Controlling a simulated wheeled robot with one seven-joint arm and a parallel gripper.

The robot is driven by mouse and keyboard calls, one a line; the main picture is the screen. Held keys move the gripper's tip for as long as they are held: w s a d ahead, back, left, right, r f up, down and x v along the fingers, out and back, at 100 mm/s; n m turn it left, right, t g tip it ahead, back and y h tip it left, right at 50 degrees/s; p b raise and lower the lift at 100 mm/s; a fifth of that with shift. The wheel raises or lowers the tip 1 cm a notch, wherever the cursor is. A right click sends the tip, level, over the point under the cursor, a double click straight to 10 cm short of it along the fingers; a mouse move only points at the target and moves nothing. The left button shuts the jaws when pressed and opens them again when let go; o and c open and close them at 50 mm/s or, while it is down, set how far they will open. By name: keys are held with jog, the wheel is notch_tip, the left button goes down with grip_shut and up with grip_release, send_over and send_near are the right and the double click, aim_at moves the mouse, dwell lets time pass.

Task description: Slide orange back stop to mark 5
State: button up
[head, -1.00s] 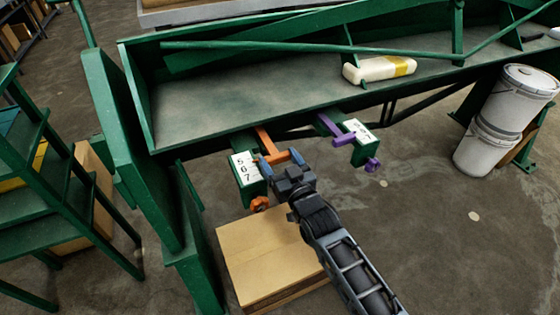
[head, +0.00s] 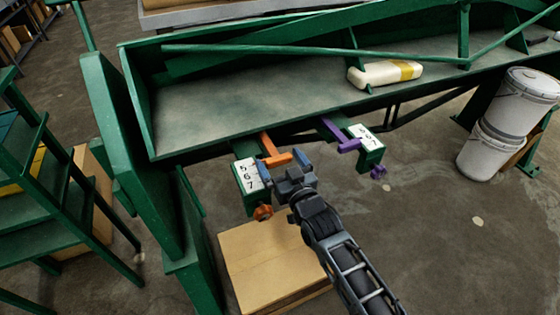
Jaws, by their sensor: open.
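The orange back stop (head: 274,155) has a bar coming out from under the green machine and a crosspiece at its near end. The crosspiece's left end lies about level with the 5 on the white scale plate (head: 248,178), where 5, 6 and 7 show. Any lower numbers are not visible. An orange knob (head: 263,212) sits at the near end of this green rail. My gripper (head: 283,164) is open, with one blue fingertip on either side of the crosspiece; I cannot tell whether they touch it.
A purple stop (head: 345,144) with its own scale plate (head: 364,136) and purple knob (head: 378,172) is to the right. A cardboard box (head: 270,258) stands below my gripper. The green machine's upright (head: 178,215) is close on the left. White buckets (head: 507,120) stand far right.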

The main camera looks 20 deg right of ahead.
jog(key=s, duration=0.7)
jog(key=shift+s, duration=0.2)
jog(key=s+f, duration=0.2)
jog(key=s, duration=1.1)
jog(key=s+r+g, duration=0.1)
jog(key=s+r, duration=0.4)
jog(key=s, duration=0.4)
jog(key=s+r+g, duration=0.1)
jog(key=s+r, duration=0.4)
jog(key=s, duration=0.4)
jog(key=s+r+g, duration=0.1)
jog(key=s+r, duration=0.4)
jog(key=s, duration=0.4)
jog(key=shift+s, duration=0.2)
dwell(0.4)
